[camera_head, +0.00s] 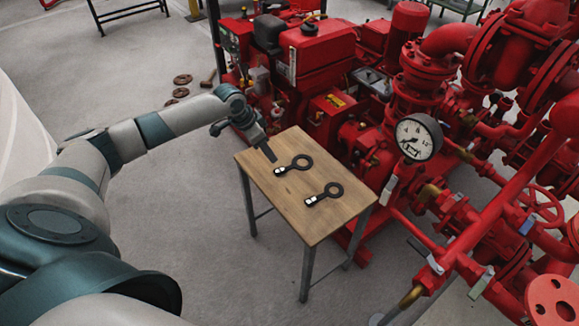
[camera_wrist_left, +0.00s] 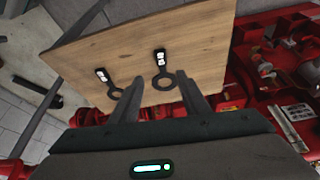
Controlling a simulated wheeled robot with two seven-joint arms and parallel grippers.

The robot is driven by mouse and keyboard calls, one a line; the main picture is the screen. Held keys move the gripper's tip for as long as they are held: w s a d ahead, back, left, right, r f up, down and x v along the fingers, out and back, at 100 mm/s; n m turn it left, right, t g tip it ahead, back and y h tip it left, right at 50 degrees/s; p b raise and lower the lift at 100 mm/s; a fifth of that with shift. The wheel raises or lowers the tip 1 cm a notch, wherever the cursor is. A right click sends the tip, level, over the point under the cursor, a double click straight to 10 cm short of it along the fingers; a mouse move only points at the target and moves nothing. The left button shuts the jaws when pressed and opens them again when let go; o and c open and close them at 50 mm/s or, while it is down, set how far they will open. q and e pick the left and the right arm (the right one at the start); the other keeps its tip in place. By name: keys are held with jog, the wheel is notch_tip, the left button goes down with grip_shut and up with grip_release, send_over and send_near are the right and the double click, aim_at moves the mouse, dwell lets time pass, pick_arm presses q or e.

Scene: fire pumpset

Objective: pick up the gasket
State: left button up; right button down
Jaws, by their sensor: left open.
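Two flat black gaskets, each a ring with a short tab bearing a white label, lie on a wooden table (camera_head: 262,163). One gasket (camera_head: 291,167) lies nearer the table's far side; the other (camera_head: 321,196) lies closer to its front right. My left gripper (camera_head: 270,154) is open and empty, above the table's far left part, close to the first gasket. In the left wrist view, one gasket (camera_wrist_left: 160,62) appears between the open fingers (camera_wrist_left: 159,78), and the other (camera_wrist_left: 108,81) lies left of them. The fingers appear apart from both. My right gripper is not in view.
A red pumpset with pipes, a pressure gauge (camera_head: 418,138) and a handwheel (camera_head: 542,206) stands close behind and right of the table. Small brown discs (camera_head: 182,80) and a hammer-like tool (camera_head: 208,78) lie on the floor. The floor left of the table is clear.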

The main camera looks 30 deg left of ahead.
pick_arm(q)
send_near(280, 169)
jog(key=shift+w+d+f, duration=0.3)
jog(key=shift+d+f, duration=0.25)
jog(key=shift+f, duration=0.35)
jog(key=shift+a+p+x, duration=0.15)
jog(key=shift+p+x, duration=0.15)
jog(key=shift+x, duration=1)
jog(key=shift+a+p+x, duration=0.1)
jog(key=shift+p+x, duration=0.15)
jog(key=shift+x, duration=1.05)
jog(key=shift+f, duration=0.1)
grip_shut()
